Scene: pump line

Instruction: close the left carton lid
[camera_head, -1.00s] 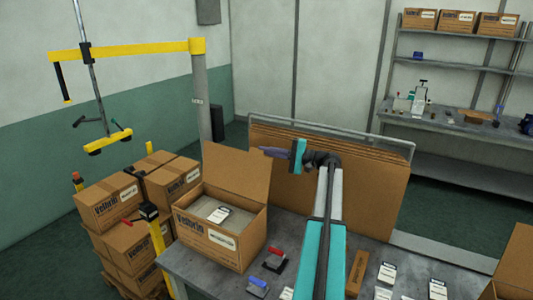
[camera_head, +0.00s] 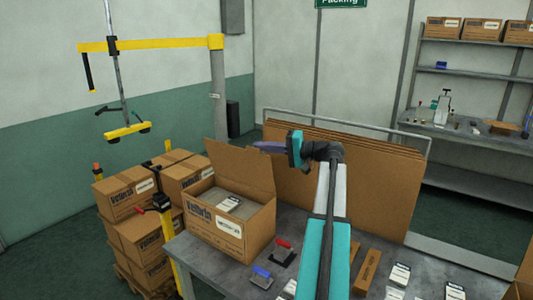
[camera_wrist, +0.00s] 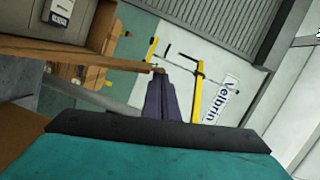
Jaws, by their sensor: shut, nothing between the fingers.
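The left carton (camera_head: 215,238) is an open brown box on the grey table, with a white label on its front. Its lid (camera_head: 240,168) stands up at the back, leaning slightly backward. In the wrist view the lid (camera_wrist: 75,50) appears as a narrow brown band. My gripper (camera_head: 257,146) is at the lid's upper right edge; its dark purple fingers (camera_wrist: 163,97) are together and empty. In the wrist view the fingertips are close to the lid's end; I cannot tell whether they touch it. A grey filling with a white-labelled packet (camera_head: 230,203) lies inside the carton.
Large flat cardboard sheets (camera_head: 380,185) stand in a rack behind my arm. A red-handled tool (camera_head: 284,250) and a blue-handled tool (camera_head: 262,277) lie right of the carton. Stacked cartons (camera_head: 135,235) stand at the left. Part of another carton (camera_head: 523,275) shows at right.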

